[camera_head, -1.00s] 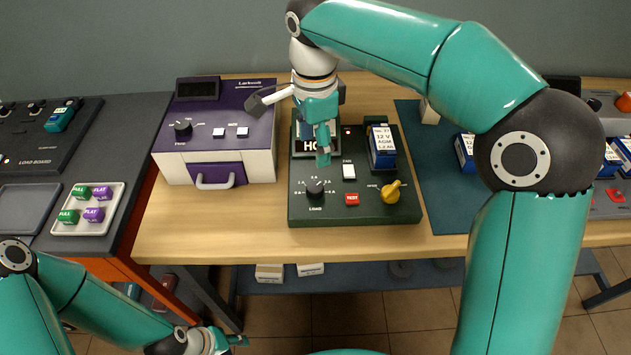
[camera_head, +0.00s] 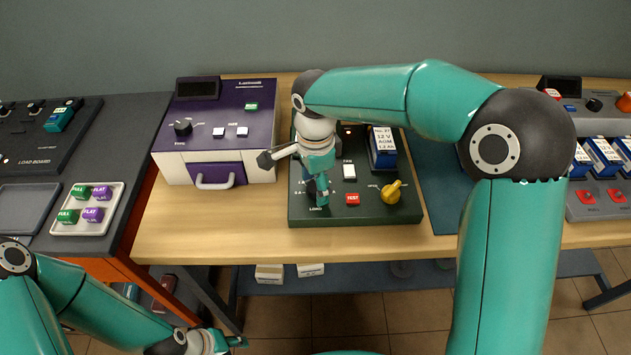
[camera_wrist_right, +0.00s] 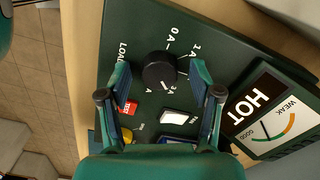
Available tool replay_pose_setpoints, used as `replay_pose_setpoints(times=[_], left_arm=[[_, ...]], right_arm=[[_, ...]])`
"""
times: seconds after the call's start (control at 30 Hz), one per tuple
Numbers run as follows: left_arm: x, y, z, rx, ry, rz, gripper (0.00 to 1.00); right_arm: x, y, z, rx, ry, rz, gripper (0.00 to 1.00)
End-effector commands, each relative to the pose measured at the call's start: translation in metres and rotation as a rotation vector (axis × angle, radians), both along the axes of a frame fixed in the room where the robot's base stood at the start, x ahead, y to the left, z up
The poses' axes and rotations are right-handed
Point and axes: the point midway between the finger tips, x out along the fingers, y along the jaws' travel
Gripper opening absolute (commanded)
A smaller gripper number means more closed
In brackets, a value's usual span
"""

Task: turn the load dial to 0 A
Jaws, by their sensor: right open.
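The load dial (camera_wrist_right: 159,70) is a round black knob on a dark green tester (camera_head: 405,213). My right gripper (camera_wrist_right: 160,80) is open, with one finger on each side of the dial. Contact with the dial cannot be told. In the head view my right gripper (camera_head: 322,198) is over the dial and mostly hides it. My left gripper (camera_head: 238,341) is low in the head view, away from the tester; its jaws are too small to judge.
The tester also carries a red TEST button (camera_head: 352,198), a white button (camera_head: 349,171), a yellow knob (camera_head: 391,191) and a battery (camera_head: 382,150). A HOT display (camera_wrist_right: 255,100) and gauge are beside. A purple charger (camera_head: 222,120) stands left. The wooden table front (camera_head: 230,230) is clear.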

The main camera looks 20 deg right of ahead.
Motion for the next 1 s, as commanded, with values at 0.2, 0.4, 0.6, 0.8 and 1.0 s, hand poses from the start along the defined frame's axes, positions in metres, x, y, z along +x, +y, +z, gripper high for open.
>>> replay_pose_setpoints(times=[0.2, 0.4, 0.6, 0.8, 1.0], left_arm=[[0.0, 0.0, 0.0, 0.0, 0.0, 0.0, 0.4], [0.0, 0.0, 0.0, 0.0, 0.0, 0.0, 0.4], [0.0, 0.0, -0.0001, 0.0, 0.0, 0.0, 0.4], [0.0, 0.0, -0.0003, 0.0, 0.0, 0.0, 0.4], [-0.0001, -0.0001, -0.0007, 0.0, 0.0, 0.0, 0.4]], right_arm=[[0.0, -0.0001, 0.0004, 0.0, 0.0, 0.0, 0.31], [0.0002, 0.0, 0.0005, 0.0, -0.001, 0.0, 0.04], [0.0004, 0.0, 0.0007, 0.0, -0.001, 0.014, 0.04], [0.0007, 0.0002, 0.0008, 0.0, -0.002, 0.078, 0.04], [0.0008, 0.0002, 0.0009, -0.001, -0.002, 0.207, 0.04]])
